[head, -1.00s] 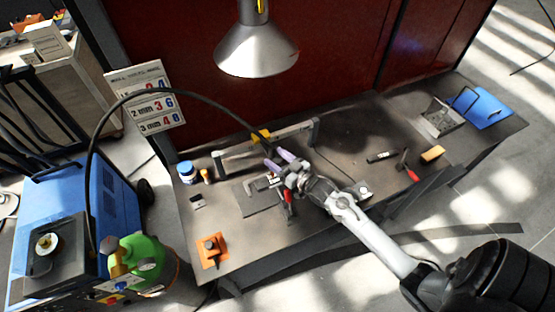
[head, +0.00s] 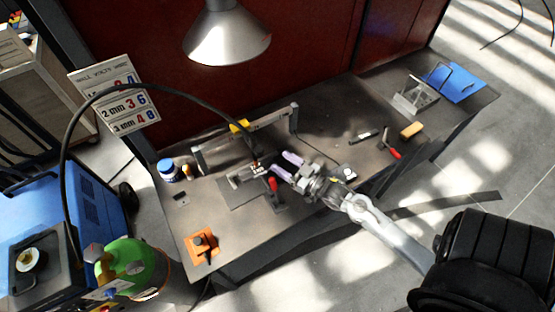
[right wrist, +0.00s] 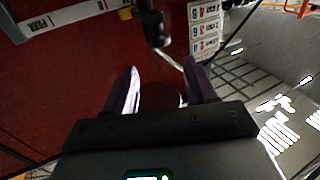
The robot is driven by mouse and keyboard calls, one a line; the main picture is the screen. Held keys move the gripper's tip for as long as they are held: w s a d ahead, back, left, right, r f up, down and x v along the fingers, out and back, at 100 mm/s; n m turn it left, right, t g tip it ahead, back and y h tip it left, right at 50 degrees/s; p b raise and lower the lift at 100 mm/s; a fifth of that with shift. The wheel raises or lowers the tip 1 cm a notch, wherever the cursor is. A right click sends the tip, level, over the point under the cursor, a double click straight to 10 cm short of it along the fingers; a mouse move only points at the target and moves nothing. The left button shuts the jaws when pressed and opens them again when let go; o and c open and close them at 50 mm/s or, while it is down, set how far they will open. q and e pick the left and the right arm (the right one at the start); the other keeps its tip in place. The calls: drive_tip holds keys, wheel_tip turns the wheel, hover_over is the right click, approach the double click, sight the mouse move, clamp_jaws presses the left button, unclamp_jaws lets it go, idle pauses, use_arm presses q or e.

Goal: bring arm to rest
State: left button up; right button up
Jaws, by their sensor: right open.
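My right arm reaches in from the lower right in the head view. Its right gripper (head: 281,164) is open over the bench (head: 325,115), with nothing seen between its two pale purple fingers. The fingertips are just right of a red-handled clamp (head: 272,184) and a grey metal plate (head: 238,194); I cannot tell the gap in height. In the right wrist view the two fingers of the gripper (right wrist: 160,72) are spread apart, with the dark red wall behind. My left gripper is not in view.
A black hose (head: 190,93) arches from the blue machine to the plate. A metal lamp (head: 227,38) hangs above. A raised metal bar (head: 245,138) stands behind the plate. A hammer (head: 390,147), a yellow block (head: 411,130) and a blue jar (head: 167,168) lie about. The bench's back middle is clear.

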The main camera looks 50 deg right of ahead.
drive_tip(key=shift+s, duration=0.15)
idle(0.3)
drive_tip(key=s+a+g, duration=0.2)
drive_tip(key=a+g, duration=0.2)
drive_tip(key=a, duration=1.1)
drive_tip(key=s+a+n+g, duration=0.1)
drive_tip(key=s+a+g, duration=0.2)
drive_tip(key=s+g, duration=0.9)
wheel_tip(320, 180, up, 11)
drive_tip(key=s+t+p, duration=0.1)
drive_tip(key=s+p, duration=0.1)
drive_tip(key=p, duration=1)
drive_tip(key=shift+r+t+h, duration=0.15)
drive_tip(key=shift+t+h, duration=0.15)
drive_tip(key=shift+h, duration=0.1)
